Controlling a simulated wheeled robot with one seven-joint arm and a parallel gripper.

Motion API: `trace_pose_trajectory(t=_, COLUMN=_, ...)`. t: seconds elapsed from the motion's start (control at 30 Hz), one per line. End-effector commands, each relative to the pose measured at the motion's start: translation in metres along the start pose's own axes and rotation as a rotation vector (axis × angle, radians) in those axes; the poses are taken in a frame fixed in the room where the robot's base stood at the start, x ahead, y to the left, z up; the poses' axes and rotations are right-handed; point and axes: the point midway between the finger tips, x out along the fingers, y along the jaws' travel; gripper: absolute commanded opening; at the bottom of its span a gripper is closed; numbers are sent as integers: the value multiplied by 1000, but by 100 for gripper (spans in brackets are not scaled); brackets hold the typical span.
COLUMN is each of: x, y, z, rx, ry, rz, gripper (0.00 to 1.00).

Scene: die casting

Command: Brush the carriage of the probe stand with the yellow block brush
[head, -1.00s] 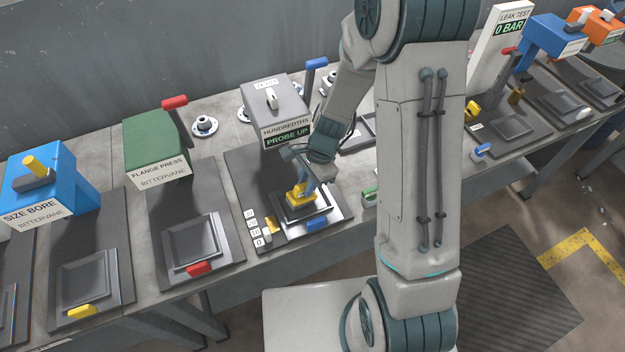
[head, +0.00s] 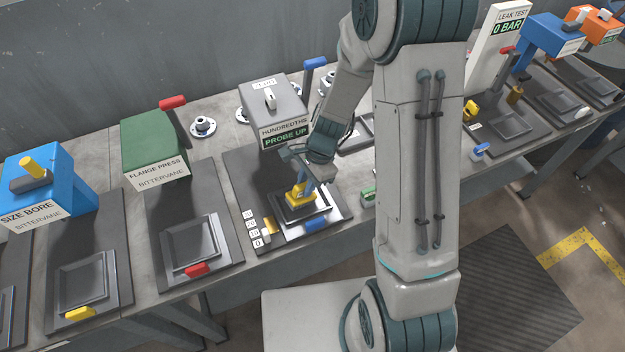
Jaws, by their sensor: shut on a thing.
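The probe stand (head: 275,107) is the grey machine with a sign reading "HUNDREDTHS" and "PROBE UP". Its carriage (head: 325,209) is the dark square plate with a light rim and a blue handle, on the stand's base in front of the head. My gripper (head: 302,181) points down over the carriage and is shut on the yellow block brush (head: 298,194). The brush is at the carriage's raised middle; I cannot tell whether its underside touches it. The fingertips are small and partly hidden by my wrist.
A number scale (head: 255,230) with a yellow marker stands left of the carriage. The green flange press (head: 153,150) and blue size bore (head: 45,187) are to the left. A green block (head: 368,197) lies right of the carriage. The leak test stand (head: 500,50) is at the back right.

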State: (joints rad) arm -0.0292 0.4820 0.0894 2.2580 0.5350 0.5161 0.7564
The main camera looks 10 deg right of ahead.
Motion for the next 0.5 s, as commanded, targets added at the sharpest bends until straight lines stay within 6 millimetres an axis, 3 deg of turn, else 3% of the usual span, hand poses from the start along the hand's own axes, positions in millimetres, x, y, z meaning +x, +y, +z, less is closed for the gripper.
trace_pose_trajectory(t=0.27, x=3, y=2, z=2, rx=1, ry=-3, rz=6, gripper=0)
trace_pose_trajectory(t=0.5, x=-16, y=0, z=6, rx=2, ry=-2, rz=4, gripper=0)
